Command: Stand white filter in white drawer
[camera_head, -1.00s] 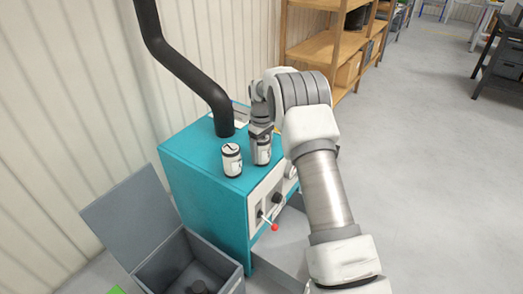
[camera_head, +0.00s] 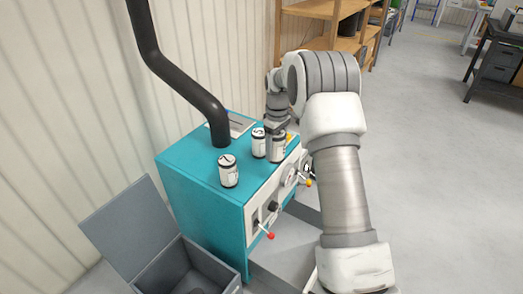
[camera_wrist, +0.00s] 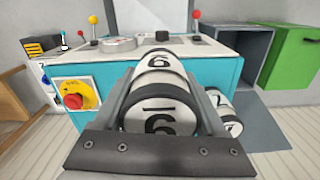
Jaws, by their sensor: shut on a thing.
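My gripper (camera_head: 276,131) is shut on a white filter (camera_head: 278,149), a white can with black bands, near the front edge of the teal cabinet's top. In the wrist view the held filter (camera_wrist: 158,122) shows a 6 on its end and side. A second white can (camera_head: 258,143) stands just left of it, and a third (camera_head: 228,170) stands further left. In the wrist view a can marked 7 (camera_wrist: 232,127) is right of the jaws.
The teal cabinet (camera_head: 205,205) has a front panel with knobs and a red-tipped lever (camera_head: 270,236). A black pipe (camera_head: 180,70) rises from its top. An open grey bin (camera_head: 165,265) stands at the left.

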